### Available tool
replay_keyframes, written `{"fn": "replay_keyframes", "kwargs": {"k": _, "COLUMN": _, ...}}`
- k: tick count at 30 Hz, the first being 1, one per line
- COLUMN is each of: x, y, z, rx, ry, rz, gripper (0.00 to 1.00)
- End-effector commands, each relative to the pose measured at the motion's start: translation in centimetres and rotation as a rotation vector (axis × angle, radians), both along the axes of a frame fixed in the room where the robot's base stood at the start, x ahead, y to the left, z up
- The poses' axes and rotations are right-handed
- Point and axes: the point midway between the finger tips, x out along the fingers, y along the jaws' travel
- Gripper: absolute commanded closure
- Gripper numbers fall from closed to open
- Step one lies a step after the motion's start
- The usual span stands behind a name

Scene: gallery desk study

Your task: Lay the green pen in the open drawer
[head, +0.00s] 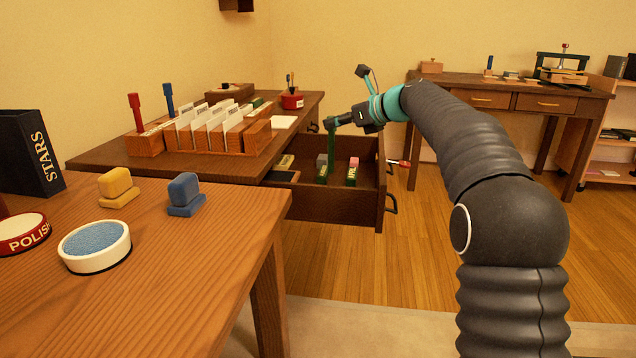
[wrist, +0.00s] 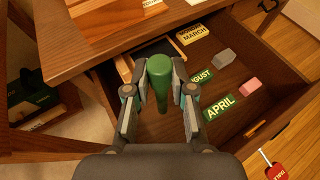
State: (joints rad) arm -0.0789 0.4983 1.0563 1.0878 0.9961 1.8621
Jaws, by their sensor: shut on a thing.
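My gripper (head: 331,122) is shut on the green pen (head: 332,145) and holds it roughly upright over the open drawer (head: 335,207). The wrist view shows the pen's rounded green end (wrist: 158,72) between the two fingers of my gripper (wrist: 160,90). The drawer (wrist: 178,125) is pulled out from the dark wooden desk.
A card rack (head: 210,140) stands on the desk.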

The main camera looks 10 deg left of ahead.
Motion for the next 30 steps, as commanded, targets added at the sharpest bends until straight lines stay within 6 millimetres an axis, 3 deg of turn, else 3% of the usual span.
{"fn": "replay_keyframes", "kwargs": {"k": 1, "x": 0.0, "y": -0.1, "z": -1.3, "rx": -0.001, "ry": 0.003, "rz": 0.000, "gripper": 1.00}}
{"fn": "replay_keyframes", "kwargs": {"k": 6, "x": 0.0, "y": 0.0, "z": -4.1, "rx": 0.000, "ry": 0.002, "rz": -0.001, "gripper": 1.00}}
{"fn": "replay_keyframes", "kwargs": {"k": 14, "x": 0.0, "y": 0.0, "z": -5.9, "rx": 0.000, "ry": 0.001, "rz": 0.000, "gripper": 1.00}}
{"fn": "replay_keyframes", "kwargs": {"k": 21, "x": 0.0, "y": 0.0, "z": -8.9, "rx": 0.000, "ry": 0.002, "rz": -0.002, "gripper": 1.00}}
{"fn": "replay_keyframes", "kwargs": {"k": 30, "x": 0.0, "y": 0.0, "z": -9.1, "rx": -0.001, "ry": 0.001, "rz": -0.001, "gripper": 1.00}}
